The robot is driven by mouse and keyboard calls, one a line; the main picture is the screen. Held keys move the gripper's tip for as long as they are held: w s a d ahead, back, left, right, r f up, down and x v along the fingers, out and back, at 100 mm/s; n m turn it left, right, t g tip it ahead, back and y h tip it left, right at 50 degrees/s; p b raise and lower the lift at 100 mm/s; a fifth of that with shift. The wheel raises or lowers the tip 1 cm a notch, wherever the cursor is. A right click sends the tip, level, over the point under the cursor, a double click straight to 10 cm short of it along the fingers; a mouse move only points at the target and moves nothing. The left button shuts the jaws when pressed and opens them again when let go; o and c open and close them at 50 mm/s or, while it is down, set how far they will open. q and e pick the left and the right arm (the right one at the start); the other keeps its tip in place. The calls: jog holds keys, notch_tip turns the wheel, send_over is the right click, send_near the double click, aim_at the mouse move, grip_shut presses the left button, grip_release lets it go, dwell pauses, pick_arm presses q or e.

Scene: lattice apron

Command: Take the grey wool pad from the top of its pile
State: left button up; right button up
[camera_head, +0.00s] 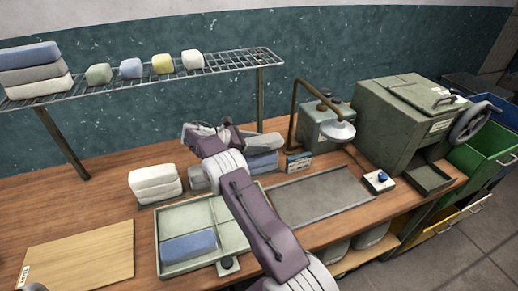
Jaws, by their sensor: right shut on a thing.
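My right gripper (224,131) reaches in from the bottom, over the back of the workbench. It is shut on a grey wool pad (262,142), which shows on both sides of the jaws. The pad is over the row of piles, and the gripper and wrist hide its middle. The grey pile (199,179) stands between the white pile (155,184) and the blue pile (263,161), mostly hidden by my right arm. My left gripper is not in view.
A divided tray (175,222) holds a blue pad (189,246) in front. A wooden board (80,257) lies at left, a bare metal tray (315,196) at right. A lamp (338,131) and green machine (400,115) stand behind right. A wire shelf (225,62) runs above.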

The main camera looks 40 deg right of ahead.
jog(key=s+a+r+b, duration=0.1)
jog(key=s+r, duration=0.6)
jog(key=s, duration=0.4)
jog(key=shift+s+a+r, duration=0.15)
jog(key=shift+s+r, duration=0.2)
jog(key=shift+r, duration=0.05)
